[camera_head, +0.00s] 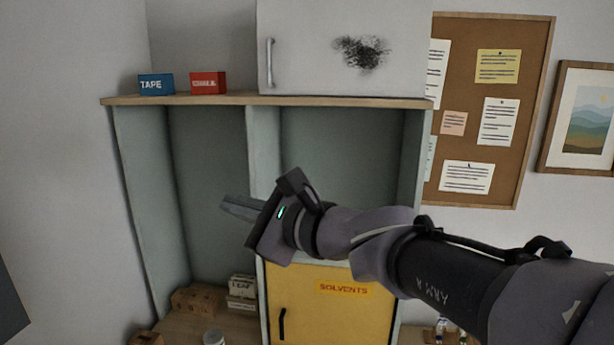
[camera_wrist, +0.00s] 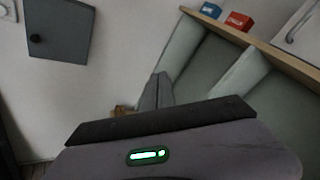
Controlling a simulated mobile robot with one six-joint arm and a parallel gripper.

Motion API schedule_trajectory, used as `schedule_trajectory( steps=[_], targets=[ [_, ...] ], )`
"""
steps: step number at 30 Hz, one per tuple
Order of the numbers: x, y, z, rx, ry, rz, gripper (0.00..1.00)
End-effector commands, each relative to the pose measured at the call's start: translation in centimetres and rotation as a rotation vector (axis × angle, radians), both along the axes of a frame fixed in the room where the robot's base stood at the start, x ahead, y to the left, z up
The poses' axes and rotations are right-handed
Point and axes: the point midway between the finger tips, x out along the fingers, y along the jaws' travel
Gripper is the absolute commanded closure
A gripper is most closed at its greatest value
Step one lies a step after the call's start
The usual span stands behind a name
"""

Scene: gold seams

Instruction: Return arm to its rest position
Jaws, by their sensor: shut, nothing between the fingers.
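My gripper (camera_head: 228,207) is shut and empty in the head view, pointing left in front of the grey-green shelf unit (camera_head: 423,130). In the wrist view its closed fingers (camera_wrist: 156,92) point up the picture, with the shelf unit to their right. My arm reaches in from the lower right of the head view. It hides part of the unit's right side and the top of the yellow cabinet.
The yellow solvents cabinet (camera_head: 320,315) stands below my arm. A blue tape box (camera_head: 156,84) and a red box (camera_head: 208,83) sit on the shelf top. Small boxes (camera_head: 193,299) lie at lower left. A grey wall cabinet (camera_wrist: 58,30) shows in the wrist view.

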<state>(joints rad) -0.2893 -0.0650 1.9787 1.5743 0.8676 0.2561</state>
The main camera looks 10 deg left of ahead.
Motion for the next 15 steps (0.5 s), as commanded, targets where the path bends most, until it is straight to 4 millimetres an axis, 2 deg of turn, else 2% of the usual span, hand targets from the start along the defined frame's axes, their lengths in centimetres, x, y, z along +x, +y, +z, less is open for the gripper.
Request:
schedule_trajectory(
  steps=[1,2,3,5,6,8,9,12,15],
  targets=[
    [-2.5,-1.9,-6.6,-0.142,-0.073,0.025,1.0],
    [-3.9,-3.0,-9.3,-0.235,-0.112,0.047,1.0],
    [-5.8,-4.6,-12.7,-0.357,-0.162,0.076,1.0],
    [-8.4,-7.1,-18.0,-0.537,-0.227,0.118,1.0],
    [-10.1,-8.9,-21.5,-0.653,-0.263,0.147,1.0],
    [-12.5,-11.9,-26.7,-0.827,-0.311,0.194,1.0],
    [-13.9,-13.9,-30.1,-0.941,-0.336,0.225,1.0],
    [-17.1,-18.8,-37.2,-1.196,-0.378,0.302,1.0],
    [-19.5,-22.8,-42.0,-1.39,-0.395,0.368,1.0]
  ],
)
